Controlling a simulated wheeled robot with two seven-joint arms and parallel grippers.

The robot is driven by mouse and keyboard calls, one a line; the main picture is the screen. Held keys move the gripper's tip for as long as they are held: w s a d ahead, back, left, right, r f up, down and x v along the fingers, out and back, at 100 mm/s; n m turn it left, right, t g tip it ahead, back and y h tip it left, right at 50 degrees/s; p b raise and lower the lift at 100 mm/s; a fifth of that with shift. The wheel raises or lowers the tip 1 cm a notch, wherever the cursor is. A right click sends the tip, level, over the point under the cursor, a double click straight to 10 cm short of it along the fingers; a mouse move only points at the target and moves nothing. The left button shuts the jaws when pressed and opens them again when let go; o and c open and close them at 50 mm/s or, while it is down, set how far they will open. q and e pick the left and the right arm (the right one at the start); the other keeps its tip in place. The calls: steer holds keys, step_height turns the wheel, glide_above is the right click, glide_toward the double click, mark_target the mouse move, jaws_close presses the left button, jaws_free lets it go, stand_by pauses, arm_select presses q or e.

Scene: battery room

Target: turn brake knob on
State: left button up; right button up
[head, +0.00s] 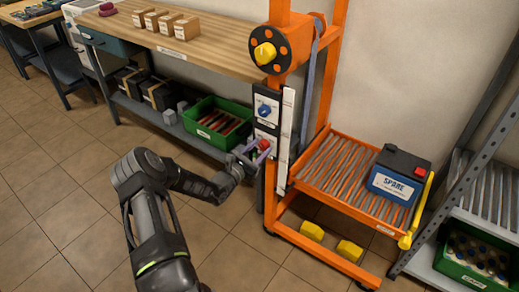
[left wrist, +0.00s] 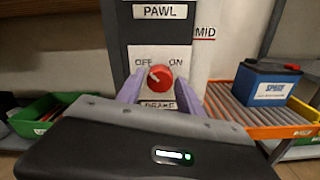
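The red brake knob (left wrist: 161,78) sits on a white plate marked OFF at left and ON at right. Its white pointer mark leans to the upper left, towards OFF. The BRAKE label below it is partly hidden by my gripper. In the head view the knob (head: 264,144) is low on the orange frame's post. My left gripper (head: 258,150) is at the knob, its purple fingers open on either side of it; they also show in the left wrist view (left wrist: 161,88). I cannot make out firm contact. My right gripper is not in view.
A PAWL label (left wrist: 160,12) and a blue knob (head: 264,110) are above the brake plate. A SPARE battery (head: 398,175) rests on the roller shelf (head: 345,172) at right. A green crate (head: 217,122) stands left of the panel.

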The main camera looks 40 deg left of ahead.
arm_select(q)
jaws_close()
